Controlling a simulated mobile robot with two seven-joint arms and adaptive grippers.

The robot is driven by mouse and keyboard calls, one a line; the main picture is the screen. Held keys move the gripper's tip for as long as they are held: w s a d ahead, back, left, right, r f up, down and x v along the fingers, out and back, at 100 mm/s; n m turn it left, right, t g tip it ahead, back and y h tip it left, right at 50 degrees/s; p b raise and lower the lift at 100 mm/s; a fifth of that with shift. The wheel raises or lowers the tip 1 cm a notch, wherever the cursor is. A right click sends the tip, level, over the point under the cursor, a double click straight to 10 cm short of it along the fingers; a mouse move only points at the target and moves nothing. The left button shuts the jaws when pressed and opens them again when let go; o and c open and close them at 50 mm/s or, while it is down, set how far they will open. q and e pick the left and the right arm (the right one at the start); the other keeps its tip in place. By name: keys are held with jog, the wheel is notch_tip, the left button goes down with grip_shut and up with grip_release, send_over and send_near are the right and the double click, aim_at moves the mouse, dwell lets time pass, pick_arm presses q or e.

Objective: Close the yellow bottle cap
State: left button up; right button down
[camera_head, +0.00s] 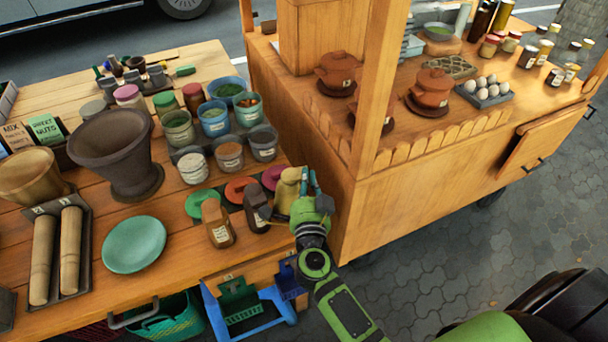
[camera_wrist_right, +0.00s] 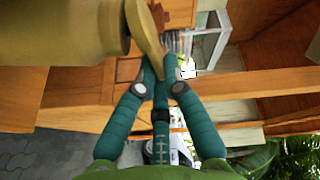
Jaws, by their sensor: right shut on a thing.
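The yellow bottle (camera_head: 286,191) stands at the right front edge of the wooden table, next to a dark brown bottle and an orange-brown bottle. In the right wrist view the bottle's body (camera_wrist_right: 60,32) fills the upper left. Its yellow cap (camera_wrist_right: 147,38) is a thin tilted piece beside the bottle's top end. My right gripper (camera_head: 308,183) is at the right side of the bottle's top. In the right wrist view its teal fingers (camera_wrist_right: 160,72) come together at the cap's lower edge, shut on it. The exact contact is partly hidden. My left gripper is in neither view.
The dark brown bottle (camera_head: 256,207) and orange-brown bottle (camera_head: 217,223) stand close on the left. Colored lids (camera_head: 203,203), jars and a mortar (camera_head: 113,150) crowd the table behind. A wooden cart (camera_head: 400,205) stands close on the right. A blue crate (camera_head: 250,318) sits below.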

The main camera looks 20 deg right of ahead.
jog(key=shift+d+f+m+b, duration=0.15)
jog(key=shift+f+m+b, duration=0.4)
jog(key=shift+m, duration=0.95)
jog(key=shift+f, duration=0.25)
dwell(0.4)
jog(key=c, duration=1.4)
grip_release()
jog(key=shift+s, duration=0.15)
jog(key=v, duration=1.2)
